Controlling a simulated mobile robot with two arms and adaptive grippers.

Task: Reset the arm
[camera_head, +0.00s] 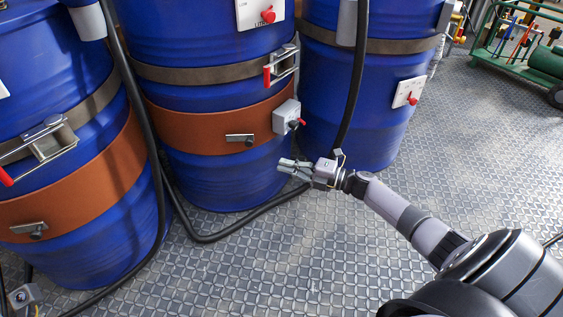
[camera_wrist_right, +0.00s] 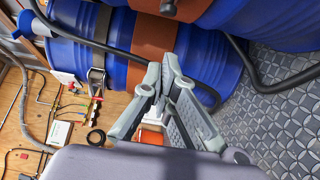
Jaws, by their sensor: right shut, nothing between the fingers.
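My right gripper (camera_head: 296,168) is in front of the middle blue drum (camera_head: 228,180), near its lower right side. It is shut, with nothing between its fingers. Its fingertips also show meeting in the right wrist view (camera_wrist_right: 168,72), with a blue drum (camera_wrist_right: 205,62) and its orange-brown band (camera_wrist_right: 152,36) beyond them. My right arm comes in from the lower right of the head view.
A left drum (camera_head: 80,240) and a right drum (camera_head: 365,90) flank the middle one. A grey control box (camera_head: 286,117) sits on the middle drum's band. Black hoses (camera_head: 215,238) run along the floor. A green cart (camera_head: 515,65) stands far right.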

